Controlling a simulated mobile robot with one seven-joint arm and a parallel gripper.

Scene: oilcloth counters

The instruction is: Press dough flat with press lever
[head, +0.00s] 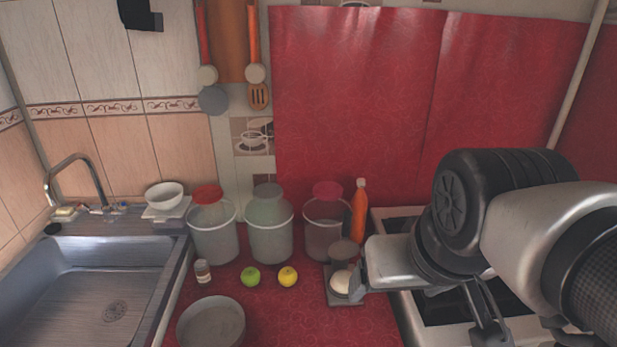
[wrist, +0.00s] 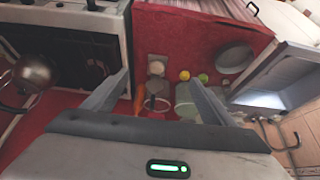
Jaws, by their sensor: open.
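The dough press stands on the red counter in the head view, with its round dark upper plate (head: 343,252) raised and tilted open. A pale round ball of dough (head: 341,283) sits on its lower base. The dough also shows as a pale spot in the wrist view (wrist: 156,67), seen between my fingers. My gripper (wrist: 161,73) is open with nothing between its fingers. In the head view it is at the right of the press, overlapping its right edge. I cannot make out the lever or whether a finger touches the press.
A green apple (head: 251,277), a yellow fruit (head: 288,276) and a grey pan (head: 211,324) lie left. The stove (head: 432,308) is at the right.

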